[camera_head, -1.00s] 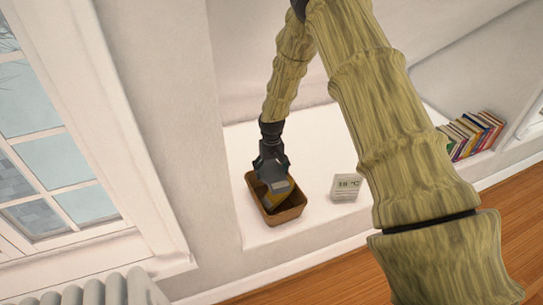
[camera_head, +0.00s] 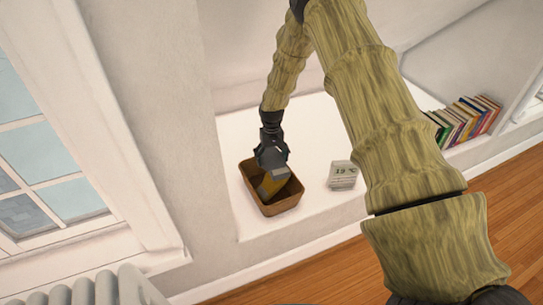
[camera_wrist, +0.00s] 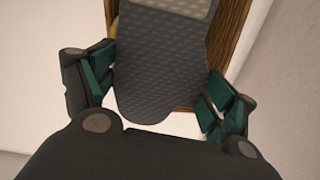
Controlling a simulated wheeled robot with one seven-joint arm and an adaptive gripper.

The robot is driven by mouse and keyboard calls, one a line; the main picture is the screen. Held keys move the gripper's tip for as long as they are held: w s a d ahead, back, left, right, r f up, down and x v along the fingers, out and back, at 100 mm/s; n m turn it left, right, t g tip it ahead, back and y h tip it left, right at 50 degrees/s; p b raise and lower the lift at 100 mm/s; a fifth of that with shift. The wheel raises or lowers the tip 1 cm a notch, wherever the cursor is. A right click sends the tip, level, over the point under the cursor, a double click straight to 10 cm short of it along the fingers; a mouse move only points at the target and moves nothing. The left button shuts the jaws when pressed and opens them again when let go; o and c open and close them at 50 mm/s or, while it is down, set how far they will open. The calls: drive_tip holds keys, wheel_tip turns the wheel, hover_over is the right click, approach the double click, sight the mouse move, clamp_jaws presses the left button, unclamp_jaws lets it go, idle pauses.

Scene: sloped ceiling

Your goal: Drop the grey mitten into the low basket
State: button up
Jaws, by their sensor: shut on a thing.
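The grey mitten (camera_head: 275,162) hangs from my gripper (camera_head: 270,151) over the low brown basket (camera_head: 285,208). In the wrist view the mitten (camera_wrist: 160,70) is dark grey and textured, with a paler band at the top edge, and lies between the two green-padded fingers (camera_wrist: 160,82). My gripper is shut on it. The basket's brown wall (camera_wrist: 233,35) shows behind the mitten there. A yellow-brown patch (camera_head: 267,186) shows below the mitten within the basket's outline; I cannot tell whether it lies in the basket. Whether the mitten touches the basket is unclear.
The basket stands on a white ledge (camera_head: 232,140) near its left end. A small white display (camera_head: 343,175) stands to its right. A row of books (camera_head: 465,122) is farther right. A window (camera_head: 45,165) and a radiator (camera_head: 105,290) are at left.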

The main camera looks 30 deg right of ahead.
sight(272, 158)
drive_tip(key=shift+f, duration=0.55)
drive_tip(key=o, duration=0.9)
drive_tip(key=shift+c, duration=0.2)
drive_tip(key=shift+r, duration=0.1)
wheel_tip(272, 158, up, 12)
